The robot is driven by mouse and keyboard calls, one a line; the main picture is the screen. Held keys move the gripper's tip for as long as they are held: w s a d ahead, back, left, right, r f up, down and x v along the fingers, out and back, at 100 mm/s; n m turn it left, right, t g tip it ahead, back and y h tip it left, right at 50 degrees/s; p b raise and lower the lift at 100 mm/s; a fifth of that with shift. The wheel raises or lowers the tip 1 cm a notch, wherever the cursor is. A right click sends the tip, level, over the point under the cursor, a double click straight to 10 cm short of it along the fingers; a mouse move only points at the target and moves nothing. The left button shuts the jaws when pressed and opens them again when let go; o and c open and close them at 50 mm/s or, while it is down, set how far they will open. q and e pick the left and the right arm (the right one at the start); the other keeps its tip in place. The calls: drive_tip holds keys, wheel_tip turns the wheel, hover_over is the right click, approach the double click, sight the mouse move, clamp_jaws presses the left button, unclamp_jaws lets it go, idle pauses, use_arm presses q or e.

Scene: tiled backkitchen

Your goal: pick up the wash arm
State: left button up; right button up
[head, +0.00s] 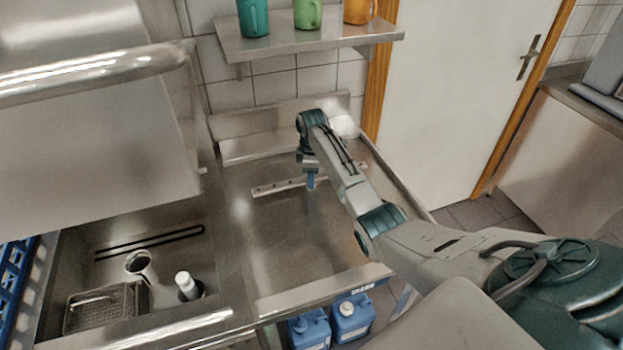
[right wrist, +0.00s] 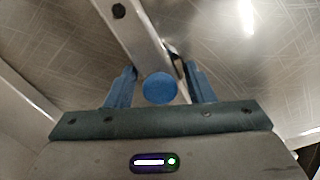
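The wash arm (head: 275,187) is a thin pale metal bar with holes. It lies on the steel draining table, and the gripper partly hides it in the head view. In the right wrist view the bar (right wrist: 139,32) runs diagonally down toward the fingers. A round blue piece (right wrist: 158,88) shows between the fingers; I cannot tell whether it belongs to the bar. My right gripper (head: 310,181) points down over the wash arm. Its two blue fingers (right wrist: 160,86) are apart, one on each side of the bar's line. Contact is not clear. My left gripper is not in view.
The steel table (head: 285,240) has raised edges and is otherwise clear. A sink (head: 165,270) with a basket and a white-capped bottle is at left, below a large steel hood (head: 95,150). A shelf (head: 310,40) with mugs hangs behind. Blue canisters (head: 350,318) stand below the front edge.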

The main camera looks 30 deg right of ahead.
drive_tip(key=c, duration=0.3)
drive_tip(key=shift+r, duration=0.15)
